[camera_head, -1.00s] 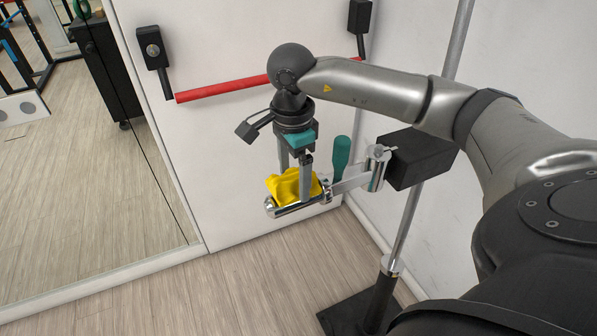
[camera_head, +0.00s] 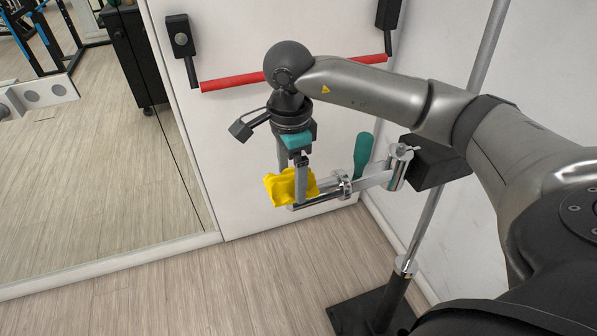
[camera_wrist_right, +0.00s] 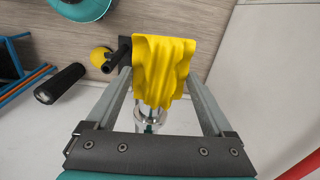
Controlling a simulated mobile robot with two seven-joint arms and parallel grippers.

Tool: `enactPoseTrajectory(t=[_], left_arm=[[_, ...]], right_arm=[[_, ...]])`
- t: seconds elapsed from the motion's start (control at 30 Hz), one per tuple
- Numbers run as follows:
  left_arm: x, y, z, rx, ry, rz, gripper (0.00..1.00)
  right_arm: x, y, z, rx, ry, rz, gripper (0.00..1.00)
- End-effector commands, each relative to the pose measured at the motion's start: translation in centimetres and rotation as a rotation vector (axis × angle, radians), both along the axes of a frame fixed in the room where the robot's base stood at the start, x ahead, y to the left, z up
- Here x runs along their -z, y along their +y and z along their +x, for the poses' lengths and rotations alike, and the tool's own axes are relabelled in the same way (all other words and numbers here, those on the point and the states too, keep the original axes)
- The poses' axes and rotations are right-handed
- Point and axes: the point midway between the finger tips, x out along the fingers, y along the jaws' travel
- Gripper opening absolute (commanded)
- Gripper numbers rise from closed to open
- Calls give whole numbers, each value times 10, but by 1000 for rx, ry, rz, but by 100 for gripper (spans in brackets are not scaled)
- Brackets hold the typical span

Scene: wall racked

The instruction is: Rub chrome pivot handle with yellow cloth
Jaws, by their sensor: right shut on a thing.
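The yellow cloth (camera_head: 283,187) is bunched at the free left end of the chrome pivot handle (camera_head: 328,197). My right gripper (camera_head: 301,200) points down over the handle, shut on the cloth. In the right wrist view the cloth (camera_wrist_right: 163,70) hangs between the two fingers, with the chrome handle (camera_wrist_right: 148,118) showing below it. The cloth hides the handle's end, so I cannot tell how firmly they touch. The handle's right end joins a black block beside the chrome post. My left gripper is not in view.
A teal grip (camera_head: 363,153) stands upright behind the handle. A black block (camera_head: 432,165) sits by the chrome post (camera_head: 425,226), which rises from a dark base. A red bar (camera_head: 235,82) crosses the white panel behind. The floor at left is clear.

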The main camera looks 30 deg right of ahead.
Motion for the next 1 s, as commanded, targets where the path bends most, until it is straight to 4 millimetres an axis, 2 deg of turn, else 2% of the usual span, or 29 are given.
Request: enactPoseTrajectory(t=[0.43, 1.0], left_arm=[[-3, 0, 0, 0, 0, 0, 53], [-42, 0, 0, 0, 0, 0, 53]], right_arm=[[-4, 4, 0, -1, 3, 1, 0], [-61, 3, 1, 0, 0, 1, 0]])
